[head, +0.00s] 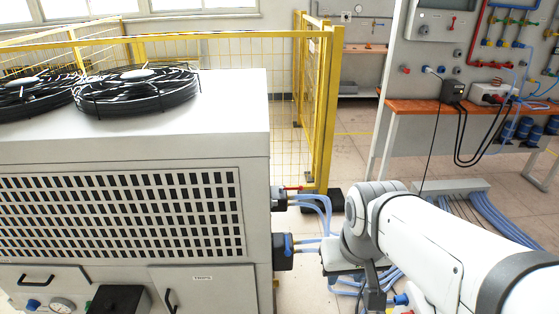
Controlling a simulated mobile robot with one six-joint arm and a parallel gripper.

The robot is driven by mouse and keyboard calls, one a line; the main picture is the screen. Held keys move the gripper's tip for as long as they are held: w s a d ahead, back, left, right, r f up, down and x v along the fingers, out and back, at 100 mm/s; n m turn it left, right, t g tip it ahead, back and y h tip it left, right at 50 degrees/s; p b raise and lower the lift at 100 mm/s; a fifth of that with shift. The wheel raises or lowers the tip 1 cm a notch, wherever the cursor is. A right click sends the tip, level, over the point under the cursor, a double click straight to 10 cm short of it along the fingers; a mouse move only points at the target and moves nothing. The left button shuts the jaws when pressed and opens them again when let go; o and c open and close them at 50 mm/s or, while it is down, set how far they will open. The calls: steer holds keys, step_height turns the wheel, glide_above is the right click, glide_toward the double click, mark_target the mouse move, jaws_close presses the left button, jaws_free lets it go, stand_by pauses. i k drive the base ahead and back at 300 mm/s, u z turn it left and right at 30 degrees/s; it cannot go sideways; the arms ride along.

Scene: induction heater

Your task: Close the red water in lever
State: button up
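A small red lever (293,188) is on a dark valve fitting (278,194) on the right side of the large grey machine (262,130). It is small, and I cannot tell its exact angle. A blue lever (288,243) is on a second dark fitting lower on the same side. Light blue hoses (318,200) run from the fittings toward my arm. My white arm reaches in from the lower right, and its wrist is right of the fittings, apart from the red lever. A dark part (373,278) below the wrist may be my gripper; its fingertips cannot be made out.
Black fans (137,90) top the machine. A yellow mesh fence (325,110) stands behind it. A wooden workbench (425,105) and pipe panel are at the back right. Blue hoses (495,215) leave a grey block (447,187) on the floor. Tiled floor is open behind my arm.

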mark_target(300, 187)
steer(key=i, duration=0.9)
